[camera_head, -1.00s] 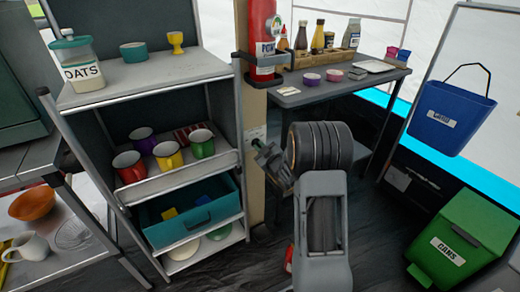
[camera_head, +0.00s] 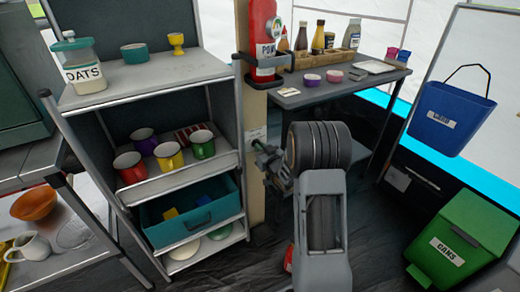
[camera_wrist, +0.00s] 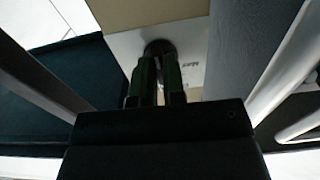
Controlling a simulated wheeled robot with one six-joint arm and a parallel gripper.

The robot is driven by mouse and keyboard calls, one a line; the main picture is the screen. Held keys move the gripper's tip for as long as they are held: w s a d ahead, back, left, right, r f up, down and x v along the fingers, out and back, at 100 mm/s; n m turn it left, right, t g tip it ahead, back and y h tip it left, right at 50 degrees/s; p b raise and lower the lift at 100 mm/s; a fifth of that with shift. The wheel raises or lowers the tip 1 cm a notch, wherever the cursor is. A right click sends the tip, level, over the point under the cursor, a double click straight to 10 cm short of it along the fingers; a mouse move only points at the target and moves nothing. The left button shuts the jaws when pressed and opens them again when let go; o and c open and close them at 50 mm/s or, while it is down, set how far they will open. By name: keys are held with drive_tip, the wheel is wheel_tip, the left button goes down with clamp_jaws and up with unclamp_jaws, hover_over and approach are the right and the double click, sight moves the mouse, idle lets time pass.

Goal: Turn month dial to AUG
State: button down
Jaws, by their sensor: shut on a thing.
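The month dial (camera_wrist: 158,46) is a small dark round knob on a white plate (camera_wrist: 118,44) in the wrist view. The plate also shows in the head view (camera_head: 256,133), on the tan post between the shelf unit and the grey table. My gripper (camera_wrist: 158,62) is shut on the dial, with its two dark green fingers at the knob. In the head view my gripper (camera_head: 258,146) reaches left to the post, and the knob is hidden there. Some faint print shows on the plate, but I cannot read the month or the dial's setting.
The grey shelf unit (camera_head: 155,87) with several mugs stands close left of the post. A red extinguisher (camera_head: 263,35) hangs above the plate. The grey table (camera_head: 335,87) stands behind at right. Dark floor lies open toward the green bin (camera_head: 465,235).

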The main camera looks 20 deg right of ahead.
idle(0.3)
drive_tip(key=c, duration=1.2)
unclamp_jaws()
drive_tip(key=s+d+p, duration=0.1)
drive_tip(key=s+p, duration=0.2)
drive_tip(key=s, duration=1)
drive_tip(key=shift+s+d, duration=0.3)
drive_tip(key=shift+s, duration=0.05)
drive_tip(key=a+r+g+h+p, duration=0.2)
drive_tip(key=r+g+p, duration=0.1)
drive_tip(key=r+p, duration=0.7)
drive_tip(key=a+r+g+h+p, duration=0.1)
drive_tip(key=r+g+h+p, duration=0.15)
drive_tip(key=r+p, duration=0.75)
drive_tip(key=s+a+r+g+p, duration=0.2)
drive_tip(key=s+a+r+p, duration=0.1)
drive_tip(key=r, duration=0.4)
drive_tip(key=s+a+r+g+y+p, duration=0.1)
drive_tip(key=s+a+r+g+p, duration=0.2)
drive_tip(key=s+r+p, duration=0.3)
drive_tip(key=s+a+r+m+g+y+p, duration=0.1)
drive_tip(key=s+a+r+g+p, duration=0.2)
drive_tip(key=r, duration=0.6)
drive_tip(key=s+a+p, duration=0.1)
drive_tip(key=s+a, duration=0.1)
drive_tip(key=s, duration=0.1)
drive_tip(key=shift+s+r+p, duration=0.3)
drive_tip(key=shift+r+p, duration=0.05)
drive_tip(key=shift+r, duration=0.05)
